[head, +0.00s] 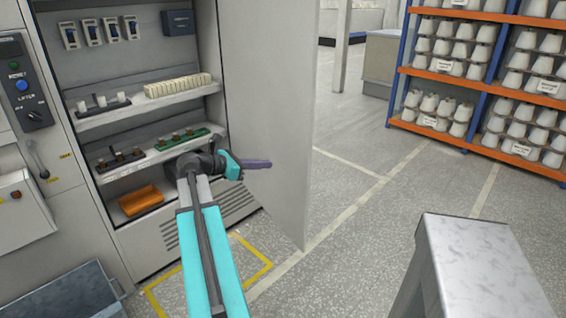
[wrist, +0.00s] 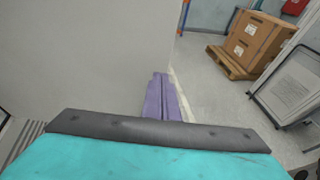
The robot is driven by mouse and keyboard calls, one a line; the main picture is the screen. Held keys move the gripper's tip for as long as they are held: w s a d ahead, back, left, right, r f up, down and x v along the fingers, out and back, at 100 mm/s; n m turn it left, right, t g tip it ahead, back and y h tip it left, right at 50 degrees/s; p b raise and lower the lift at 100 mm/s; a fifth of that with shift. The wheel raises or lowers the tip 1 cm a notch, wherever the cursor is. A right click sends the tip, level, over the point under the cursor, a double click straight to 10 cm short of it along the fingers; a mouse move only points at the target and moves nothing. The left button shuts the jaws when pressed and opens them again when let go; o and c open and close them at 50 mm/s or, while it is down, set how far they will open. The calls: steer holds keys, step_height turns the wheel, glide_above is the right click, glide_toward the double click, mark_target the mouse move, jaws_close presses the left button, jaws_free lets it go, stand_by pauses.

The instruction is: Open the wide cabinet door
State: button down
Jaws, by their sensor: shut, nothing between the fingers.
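The wide cabinet door (head: 275,90) is a tall light grey panel. It stands swung out from the right side of the cabinet (head: 205,45), whose shelves are exposed. My gripper (head: 268,164) is in front of the door's inner face, low on the panel, with its purple fingers shut and nothing between them. In the wrist view the gripper (wrist: 162,95) points along the door (wrist: 90,50), near its free edge. I cannot tell whether the fingers touch the panel. No handle shows on the visible face.
An orange and blue rack (head: 470,82) with white bobbins stands at the right. A grey metal block (head: 480,255) is at the front right, and a grey bin (head: 75,295) at the front left. The floor right of the door is clear. The wrist view shows boxes (wrist: 250,40) on a pallet.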

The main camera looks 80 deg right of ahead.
steer(key=p, duration=0.2)
glide_toward(303, 160)
steer(key=x, duration=0.4)
steer(key=shift+s+d+f, duration=0.1)
steer(key=shift+s+f, duration=0.15)
steer(key=shift+f, duration=0.1)
steer(key=shift+s+d, duration=0.5)
steer(key=shift+d, duration=0.05)
steer(key=shift+d, duration=0.15)
